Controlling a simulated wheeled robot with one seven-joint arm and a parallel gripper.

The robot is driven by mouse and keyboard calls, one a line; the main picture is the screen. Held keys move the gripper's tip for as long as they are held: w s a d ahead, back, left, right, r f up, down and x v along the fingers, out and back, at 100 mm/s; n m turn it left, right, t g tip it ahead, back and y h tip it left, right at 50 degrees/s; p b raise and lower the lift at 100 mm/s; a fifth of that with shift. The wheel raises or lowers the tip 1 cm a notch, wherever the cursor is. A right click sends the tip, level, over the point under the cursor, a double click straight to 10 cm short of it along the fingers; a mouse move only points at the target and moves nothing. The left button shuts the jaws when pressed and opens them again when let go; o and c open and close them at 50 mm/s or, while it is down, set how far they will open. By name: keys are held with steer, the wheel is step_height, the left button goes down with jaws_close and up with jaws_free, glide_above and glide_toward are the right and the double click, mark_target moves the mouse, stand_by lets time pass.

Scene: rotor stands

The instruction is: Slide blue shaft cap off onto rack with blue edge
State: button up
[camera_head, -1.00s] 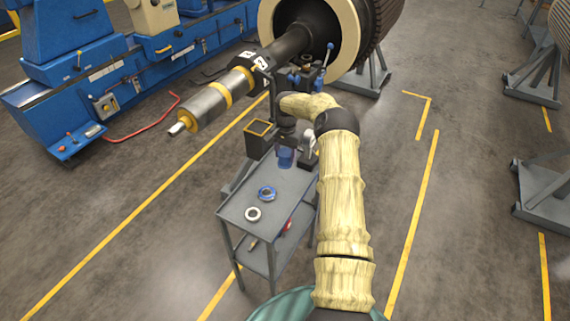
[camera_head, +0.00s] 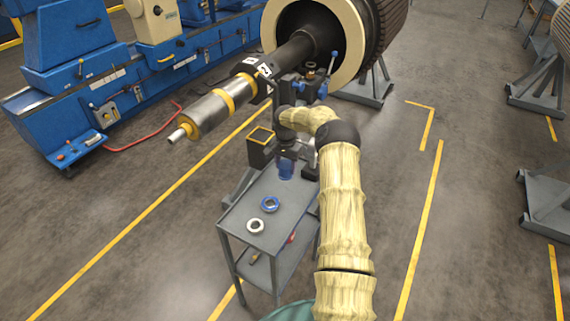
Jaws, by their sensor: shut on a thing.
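My gripper (camera_head: 287,153) points down over the far part of the grey cart and is shut on a blue cup-like piece, which looks like the blue shaft cap (camera_head: 286,169). The cap is upright at the gripper's lower end. I cannot tell whether it touches the cart top. A dark box-like rack with a yellow edge (camera_head: 261,135) stands just left of my gripper. I cannot make out a rack with a blue edge; my wrist and arm hide the area to the right.
The grey cart (camera_head: 238,217) carries a blue ring (camera_head: 270,203) and a white ring (camera_head: 255,226) near its front. A large rotor's steel shaft (camera_head: 204,113) extends above left of the cart. A blue machine (camera_head: 75,50) stands behind.

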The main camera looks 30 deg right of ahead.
steer(key=shift+s+d+f+b, duration=0.1)
steer(key=shift+f+b, duration=0.15)
steer(key=shift+f, duration=0.3)
steer(key=shift+s+d+f+b, duration=0.1)
steer(key=shift+f+b, duration=0.1)
steer(key=shift+f, duration=0.3)
steer(key=shift+w+a+f+b, duration=0.15)
steer(key=shift+f+b, duration=0.6)
steer(key=shift+f, duration=0.6)
steer(key=o, duration=0.9)
steer(key=shift+r, duration=0.1)
